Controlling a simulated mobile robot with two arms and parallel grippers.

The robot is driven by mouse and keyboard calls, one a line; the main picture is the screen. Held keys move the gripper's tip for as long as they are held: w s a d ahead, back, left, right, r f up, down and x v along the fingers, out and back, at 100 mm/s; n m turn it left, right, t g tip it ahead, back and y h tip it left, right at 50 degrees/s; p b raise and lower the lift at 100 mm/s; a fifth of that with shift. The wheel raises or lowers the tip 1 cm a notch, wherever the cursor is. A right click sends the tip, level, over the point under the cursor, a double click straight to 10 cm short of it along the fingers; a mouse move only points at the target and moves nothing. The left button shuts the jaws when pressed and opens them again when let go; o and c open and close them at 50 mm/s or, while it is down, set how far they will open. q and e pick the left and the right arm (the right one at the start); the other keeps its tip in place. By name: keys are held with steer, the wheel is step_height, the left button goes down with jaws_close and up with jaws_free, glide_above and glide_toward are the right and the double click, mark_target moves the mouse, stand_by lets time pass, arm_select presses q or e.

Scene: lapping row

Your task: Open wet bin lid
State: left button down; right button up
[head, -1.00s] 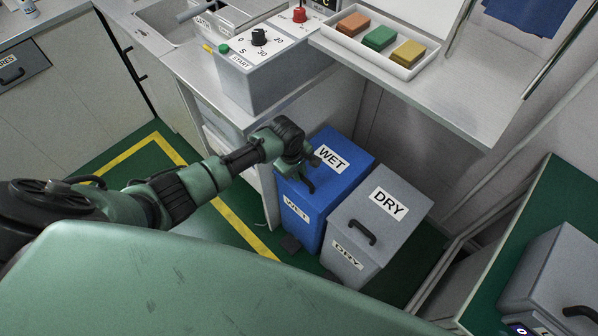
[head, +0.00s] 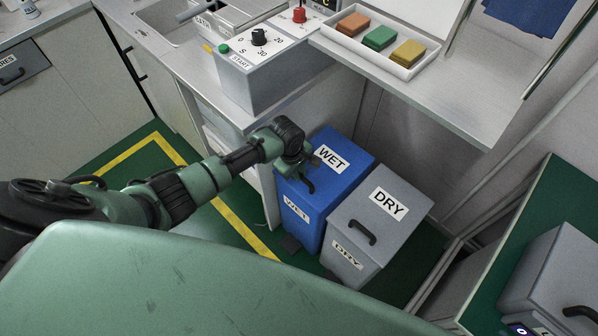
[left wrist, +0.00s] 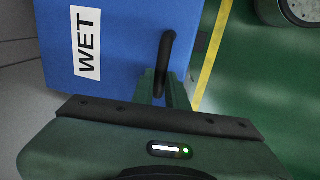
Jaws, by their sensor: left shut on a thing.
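The blue wet bin (head: 305,230) stands on the floor, and its lid (head: 345,170) with the WET label lies closed. My left gripper (head: 304,178) is at the lid's front left edge, over the black lid handle. In the left wrist view the blue lid (left wrist: 125,60) fills the upper left, and the black handle (left wrist: 165,55) runs into my left gripper (left wrist: 163,90). The fingers are shut on the handle. In the head view the gripper hides most of the handle. My right gripper is in neither view.
The grey dry bin (head: 378,215) stands close on the right of the wet bin. A counter with a grey control box (head: 265,75) rises behind and left. A shelf with a tray of coloured blocks (head: 345,45) overhangs behind the bins. Green floor with yellow lines lies at left.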

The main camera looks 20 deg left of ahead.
arm_select(q)
steer(key=w+d+r+p, duration=0.1)
steer(key=w+r+p, duration=0.3)
steer(key=r, duration=0.3)
steer(key=w+d+r+p, duration=0.2)
steer(key=w+r+p, duration=0.2)
steer(key=r+p, duration=0.1)
steer(key=shift+w+d+r+p, duration=0.25)
steer(key=shift+r+p, duration=0.15)
steer(key=shift+r, duration=0.45)
steer(key=c, duration=1.4)
jaws_free()
steer(key=shift+f, duration=0.1)
steer(key=shift+w+f, duration=0.1)
steer(key=shift+w, duration=0.15)
steer(key=shift+s+a+r, duration=0.1)
steer(key=shift+r, duration=0.1)
